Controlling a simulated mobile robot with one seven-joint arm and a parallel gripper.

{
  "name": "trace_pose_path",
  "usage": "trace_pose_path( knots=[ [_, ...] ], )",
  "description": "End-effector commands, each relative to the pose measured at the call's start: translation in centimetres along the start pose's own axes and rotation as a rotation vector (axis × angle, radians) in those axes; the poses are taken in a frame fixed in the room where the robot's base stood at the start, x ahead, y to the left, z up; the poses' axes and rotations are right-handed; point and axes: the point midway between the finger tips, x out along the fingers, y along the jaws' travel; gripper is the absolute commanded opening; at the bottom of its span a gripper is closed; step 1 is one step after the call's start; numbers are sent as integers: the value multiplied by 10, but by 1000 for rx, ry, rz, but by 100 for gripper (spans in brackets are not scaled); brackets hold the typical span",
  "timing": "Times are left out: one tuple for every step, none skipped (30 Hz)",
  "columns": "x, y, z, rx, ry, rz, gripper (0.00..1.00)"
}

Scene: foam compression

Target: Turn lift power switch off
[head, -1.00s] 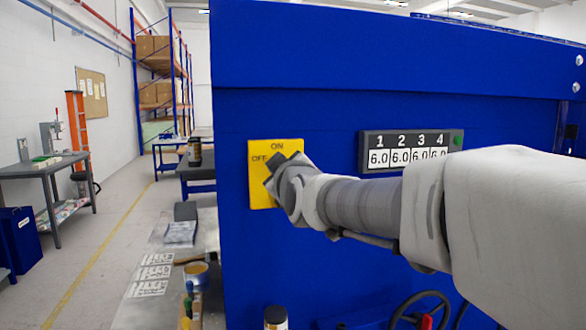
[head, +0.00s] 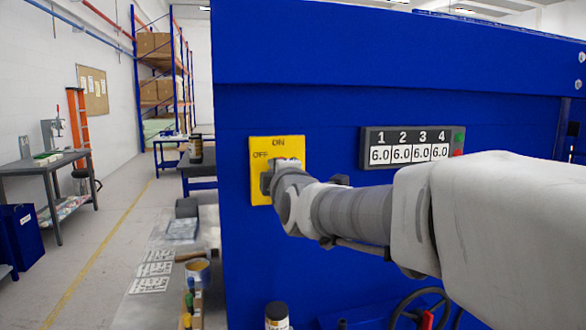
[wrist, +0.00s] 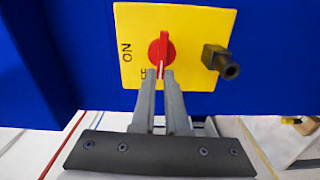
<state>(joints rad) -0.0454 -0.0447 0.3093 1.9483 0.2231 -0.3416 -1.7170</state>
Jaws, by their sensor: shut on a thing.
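The red lift power switch knob (wrist: 162,45) sits on a yellow plate (wrist: 195,18) in the wrist view. Its white line points down, toward the OFF label, which the fingers partly cover. ON is at the left of this turned view. My gripper (wrist: 160,73) is shut on the knob's lower end, one finger on each side. In the head view the yellow plate (head: 291,147) is on the blue machine, with ON at top and OFF at left. My gripper (head: 266,183) is in front of it and hides the knob there.
A dark fitting (wrist: 220,62) sticks out of the plate beside the knob. A display (head: 411,146) with several 6.0 readings is right of the plate on the blue machine (head: 340,60). A handwheel (head: 420,308) is below my arm. Open floor lies left.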

Motion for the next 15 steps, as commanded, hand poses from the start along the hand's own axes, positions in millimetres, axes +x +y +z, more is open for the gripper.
trace_pose_path(
  knots=[
    [0,-1,0,-16,0,0,0],
    [0,-1,0,-26,0,0,0],
    [0,-1,0,-35,0,0,0],
    [0,-1,0,-42,0,0,0],
    [0,-1,0,-48,0,0,0],
    [0,-2,0,-54,0,0,0],
    [0,-2,0,-58,0,0,0],
    [0,-2,0,-61,0,0,0],
    [0,-2,0,-64,0,0,0],
    [0,-2,0,-65,0,0,0],
    [0,-2,0,-67,0,0,0],
    [0,-2,0,-68,0,0,0],
    [0,-2,0,-68,0,0,0],
    [0,-2,0,-68,0,0,0],
    [0,-2,0,-68,0,0,0]
  ],
)
